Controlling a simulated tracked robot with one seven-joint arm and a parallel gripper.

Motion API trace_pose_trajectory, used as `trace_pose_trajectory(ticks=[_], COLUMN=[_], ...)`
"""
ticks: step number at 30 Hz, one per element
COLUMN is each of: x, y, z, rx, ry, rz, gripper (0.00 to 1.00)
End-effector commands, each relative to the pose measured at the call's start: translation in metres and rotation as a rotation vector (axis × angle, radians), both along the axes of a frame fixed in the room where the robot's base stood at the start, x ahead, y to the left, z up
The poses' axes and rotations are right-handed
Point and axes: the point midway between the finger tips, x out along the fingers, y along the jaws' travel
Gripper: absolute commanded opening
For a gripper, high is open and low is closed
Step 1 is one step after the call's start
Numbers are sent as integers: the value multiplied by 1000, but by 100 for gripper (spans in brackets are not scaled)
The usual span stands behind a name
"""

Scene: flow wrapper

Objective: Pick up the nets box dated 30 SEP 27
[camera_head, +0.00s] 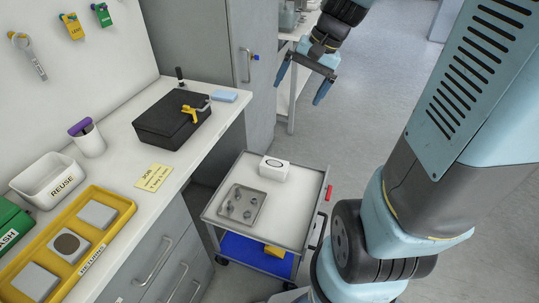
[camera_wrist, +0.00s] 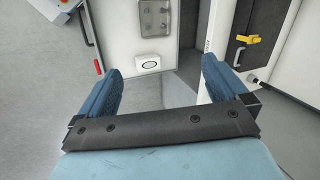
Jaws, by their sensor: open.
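No other such box is clearly in view. My gripper (camera_head: 302,84) is open and empty, up and beyond the cart, apart from the box. Its two blue fingers are spread wide.
A metal tray (camera_head: 262,214) with several small round parts lies beside the box. The cart has a blue lower shelf (camera_head: 250,252) with a yellow item. The left counter holds a black case (camera_head: 160,128), a yellow tray (camera_head: 122,207) and a REUSE bin (camera_head: 72,193). Floor right of the cart is clear.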

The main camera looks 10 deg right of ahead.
Motion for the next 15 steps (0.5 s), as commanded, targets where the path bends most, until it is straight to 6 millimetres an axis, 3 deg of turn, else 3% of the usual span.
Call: trace_pose_trajectory(ticks=[15], x=[72], y=[-13], z=[-83], rx=[278], ry=[223], rz=[-251], gripper=[100])
